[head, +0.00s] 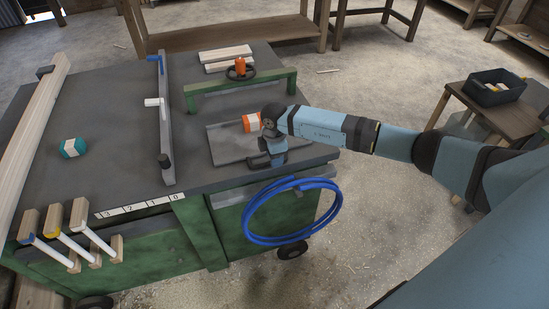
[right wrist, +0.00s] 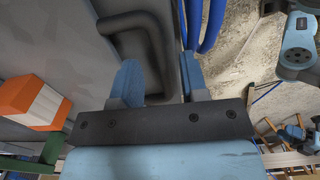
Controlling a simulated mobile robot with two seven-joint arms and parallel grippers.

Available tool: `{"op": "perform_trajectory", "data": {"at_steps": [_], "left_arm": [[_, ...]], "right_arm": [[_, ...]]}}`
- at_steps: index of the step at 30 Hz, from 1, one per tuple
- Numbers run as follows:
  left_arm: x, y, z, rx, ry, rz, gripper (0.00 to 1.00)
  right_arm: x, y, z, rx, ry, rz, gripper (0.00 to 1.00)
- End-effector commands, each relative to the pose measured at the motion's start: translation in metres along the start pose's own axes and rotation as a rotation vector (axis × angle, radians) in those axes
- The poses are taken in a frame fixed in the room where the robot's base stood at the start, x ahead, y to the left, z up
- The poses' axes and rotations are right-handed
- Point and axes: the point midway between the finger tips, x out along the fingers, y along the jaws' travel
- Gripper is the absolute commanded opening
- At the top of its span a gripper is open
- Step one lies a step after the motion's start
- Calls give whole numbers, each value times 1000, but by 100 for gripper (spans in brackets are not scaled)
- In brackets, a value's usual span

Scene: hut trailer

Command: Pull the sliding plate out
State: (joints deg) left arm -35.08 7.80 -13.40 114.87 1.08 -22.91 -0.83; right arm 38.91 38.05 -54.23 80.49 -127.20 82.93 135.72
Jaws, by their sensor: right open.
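The sliding plate (head: 226,153) is a flat grey panel at the front right of the workbench top, and it also shows in the right wrist view (right wrist: 50,45). In the right wrist view a dark bent handle (right wrist: 128,22) stands on it. My right gripper (head: 262,163) is over the plate's front part. Its jaws (right wrist: 160,78) are open, with a finger on either side of the handle's bar. I cannot tell whether either finger touches it. The gripper hides the handle in the head view. My left gripper is not in view.
An orange and white block (head: 251,122) stands by the plate, close behind my right gripper. A green raised shelf (head: 240,85) is behind it. A coiled blue hose (head: 292,240) hangs at the bench front. A side table with a dark bin (head: 495,88) is right. The floor between looks clear.

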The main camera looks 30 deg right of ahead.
Motion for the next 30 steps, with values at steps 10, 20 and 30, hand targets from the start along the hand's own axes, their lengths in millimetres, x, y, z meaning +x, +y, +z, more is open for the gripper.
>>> {"op": "perform_trajectory", "data": {"at_steps": [10, 20, 30], "left_arm": [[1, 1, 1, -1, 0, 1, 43], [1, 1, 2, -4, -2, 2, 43], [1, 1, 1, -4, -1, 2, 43]], "right_arm": [[-78, 1, 0, -1, 0, 5, 40], [-122, 0, 0, 0, -1, 1, 40], [-126, 0, 0, 1, -1, 0, 40]]}}
